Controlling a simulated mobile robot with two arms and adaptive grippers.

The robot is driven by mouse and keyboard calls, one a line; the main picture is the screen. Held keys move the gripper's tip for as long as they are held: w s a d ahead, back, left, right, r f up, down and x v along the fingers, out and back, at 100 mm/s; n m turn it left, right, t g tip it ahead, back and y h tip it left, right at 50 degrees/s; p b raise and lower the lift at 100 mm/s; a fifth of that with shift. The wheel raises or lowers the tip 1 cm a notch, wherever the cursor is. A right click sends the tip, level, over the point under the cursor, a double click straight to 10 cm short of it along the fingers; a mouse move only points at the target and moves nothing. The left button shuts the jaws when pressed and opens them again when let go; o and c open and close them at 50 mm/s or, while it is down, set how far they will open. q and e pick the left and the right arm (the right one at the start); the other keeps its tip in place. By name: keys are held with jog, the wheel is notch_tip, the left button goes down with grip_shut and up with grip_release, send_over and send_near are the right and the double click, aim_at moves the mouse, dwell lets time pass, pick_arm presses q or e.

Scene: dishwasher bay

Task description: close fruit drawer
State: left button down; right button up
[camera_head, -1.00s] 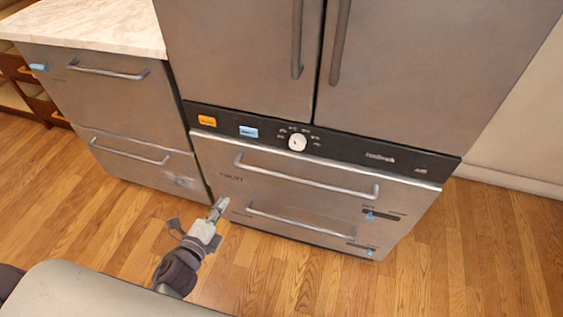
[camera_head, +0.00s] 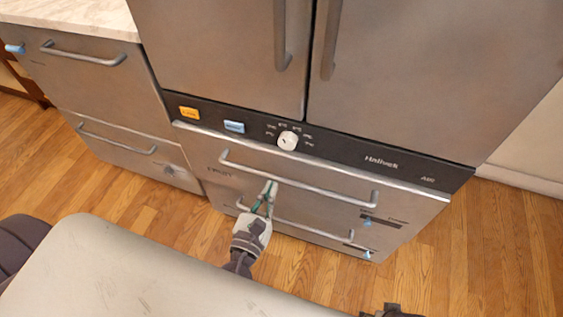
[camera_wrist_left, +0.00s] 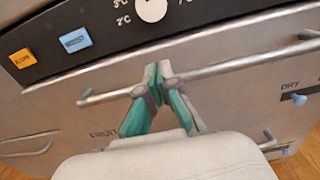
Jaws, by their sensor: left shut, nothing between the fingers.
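The fruit drawer (camera_head: 300,170) is the upper steel drawer under the black control strip. Its label FRUIT (camera_wrist_left: 104,133) shows in the wrist view. A pale lip runs along its top edge; how far it stands out is hard to tell. Its long bar handle (camera_head: 320,190) crosses the front. My left gripper (camera_head: 271,187) is shut and empty, its tips in front of the left part of this handle. In the wrist view the shut tips (camera_wrist_left: 157,82) overlap the handle bar; I cannot tell whether they touch it.
A lower drawer with its own handle (camera_head: 290,225) sits below. Two large doors (camera_head: 225,60) stand above the strip with a white knob (camera_head: 287,140). A steel cabinet (camera_head: 90,85) under a pale counter (camera_head: 70,15) is at left. Wood floor (camera_head: 490,260) is clear at right.

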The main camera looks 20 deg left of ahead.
aim_at(283, 156)
pick_arm(q)
jog(key=w, duration=0.8)
jog(key=shift+p, duration=0.35)
pick_arm(e)
jog(key=f, duration=0.1)
jog(key=s+f, duration=0.1)
jog(key=f, duration=0.1)
jog(key=shift+s, duration=0.15)
pick_arm(q)
jog(key=shift+w+r, duration=0.15)
jog(key=shift+w, duration=0.8)
jog(key=shift+a, duration=0.1)
pick_arm(e)
jog(key=shift+s+d+f, duration=0.1)
jog(key=shift+s+f, duration=0.3)
jog(key=shift+f, duration=0.1)
jog(key=shift+s+d, duration=0.1)
